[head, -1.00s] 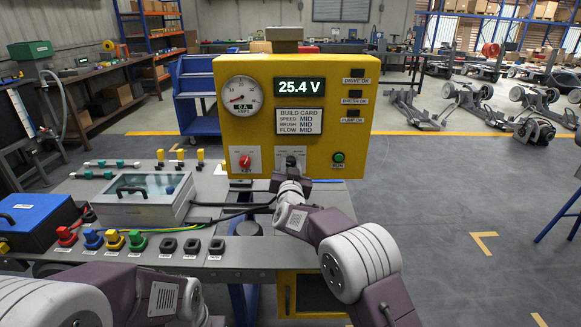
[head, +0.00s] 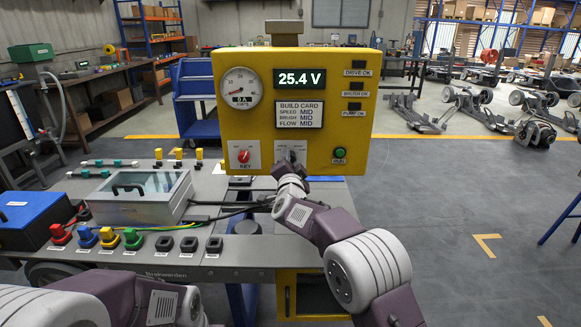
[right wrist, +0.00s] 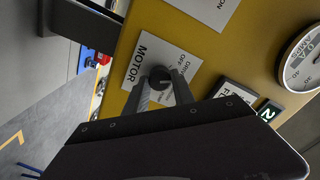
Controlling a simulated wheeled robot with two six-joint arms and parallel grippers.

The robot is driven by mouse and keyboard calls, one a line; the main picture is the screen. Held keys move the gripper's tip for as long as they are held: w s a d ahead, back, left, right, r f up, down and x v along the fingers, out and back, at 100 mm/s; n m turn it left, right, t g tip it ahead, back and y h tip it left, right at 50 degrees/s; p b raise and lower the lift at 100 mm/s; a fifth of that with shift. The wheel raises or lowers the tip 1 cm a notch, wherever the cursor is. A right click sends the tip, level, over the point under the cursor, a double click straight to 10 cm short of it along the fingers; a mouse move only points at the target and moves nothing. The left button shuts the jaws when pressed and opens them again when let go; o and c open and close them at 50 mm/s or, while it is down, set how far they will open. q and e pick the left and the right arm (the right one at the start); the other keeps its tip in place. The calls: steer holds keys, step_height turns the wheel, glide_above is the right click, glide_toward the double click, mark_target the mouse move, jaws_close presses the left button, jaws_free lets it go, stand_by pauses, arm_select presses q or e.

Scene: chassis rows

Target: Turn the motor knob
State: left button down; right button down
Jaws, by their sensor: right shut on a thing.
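The yellow panel (head: 350,125) stands upright on the bench. It bears a white motor plate (head: 281,149) with the motor knob, a small dark round knob (right wrist: 160,76). My right gripper (right wrist: 163,84) is at the plate, its two fingers on either side of the knob, shut on it. In the head view my right gripper (head: 289,168) reaches up from below and hides most of the knob. The word MOTOR and drive and off labels show in the right wrist view. My left arm is at the lower left; its gripper is out of sight.
A red key switch (head: 243,156) sits left of the motor plate and a green run button (head: 340,153) right of it. The display (head: 298,78) reads 25.4 V; the round gauge (head: 240,87) reads amps. A clear-lidded box (head: 140,195) and coloured connectors (head: 108,238) lie on the bench.

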steer(key=shift+m+b, duration=2.65)
steer(key=shift+m, duration=2.25)
steer(key=shift+f, duration=0.1)
steer(key=c, duration=1.1)
jaws_free()
steer(key=shift+o, duration=0.2)
steer(key=shift+s, duration=0.1)
